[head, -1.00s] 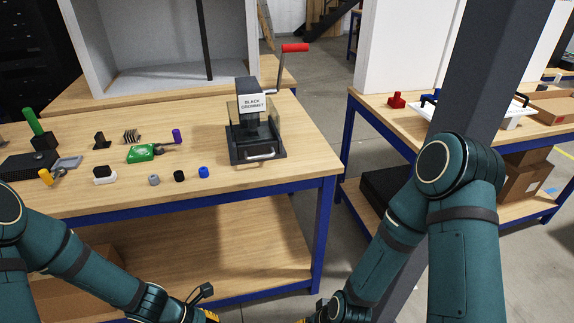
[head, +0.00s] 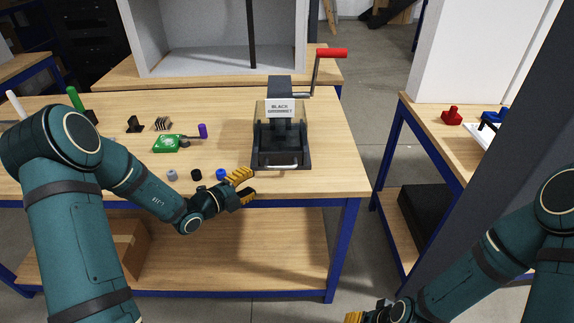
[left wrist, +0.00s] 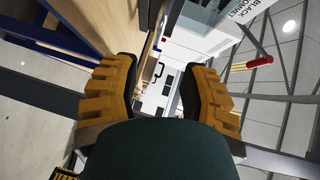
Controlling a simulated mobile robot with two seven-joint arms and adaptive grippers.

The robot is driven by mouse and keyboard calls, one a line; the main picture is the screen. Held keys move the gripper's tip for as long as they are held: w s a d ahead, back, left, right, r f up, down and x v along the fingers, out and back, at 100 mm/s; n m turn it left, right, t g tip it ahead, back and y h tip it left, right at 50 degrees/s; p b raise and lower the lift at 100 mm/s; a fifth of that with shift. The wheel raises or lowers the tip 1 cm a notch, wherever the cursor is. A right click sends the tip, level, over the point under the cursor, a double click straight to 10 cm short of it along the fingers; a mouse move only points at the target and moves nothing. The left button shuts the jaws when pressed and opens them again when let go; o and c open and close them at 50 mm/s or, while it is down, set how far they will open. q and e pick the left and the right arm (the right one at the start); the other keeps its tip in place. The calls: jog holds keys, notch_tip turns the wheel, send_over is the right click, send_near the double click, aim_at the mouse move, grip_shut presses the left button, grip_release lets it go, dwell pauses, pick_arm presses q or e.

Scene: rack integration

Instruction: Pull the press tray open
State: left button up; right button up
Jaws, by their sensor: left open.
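The dark press (head: 279,88) stands upright near the front right of the wooden table, with a "BLACK GROMMET" label and a red-ended crank (head: 331,53). Its tray (head: 282,157) is low at the front, with a pale metal bar handle (head: 279,167). My left gripper (head: 252,185) is open and empty at the table's front edge, just left of the handle and apart from it. In the left wrist view its two yellow fingers (left wrist: 158,90) are spread, with the press label and red crank grip at the upper right. My right gripper (head: 354,317) is mostly cut off at the bottom edge.
Blue (head: 221,174), black (head: 196,174) and grey (head: 171,174) small cylinders lie left of my left gripper. A green part (head: 167,143) lies behind them. A grey open cabinet (head: 205,35) stands at the back. A dark pillar (head: 520,190) rises at the right.

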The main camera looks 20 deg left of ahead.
aim_at(278, 168)
pick_arm(q)
jog(key=b+x, duration=0.1)
jog(key=x, duration=1.1)
jog(key=shift+w+d+f, duration=0.1)
jog(key=shift+w+d, duration=0.1)
jog(key=shift+d, duration=0.05)
grip_shut()
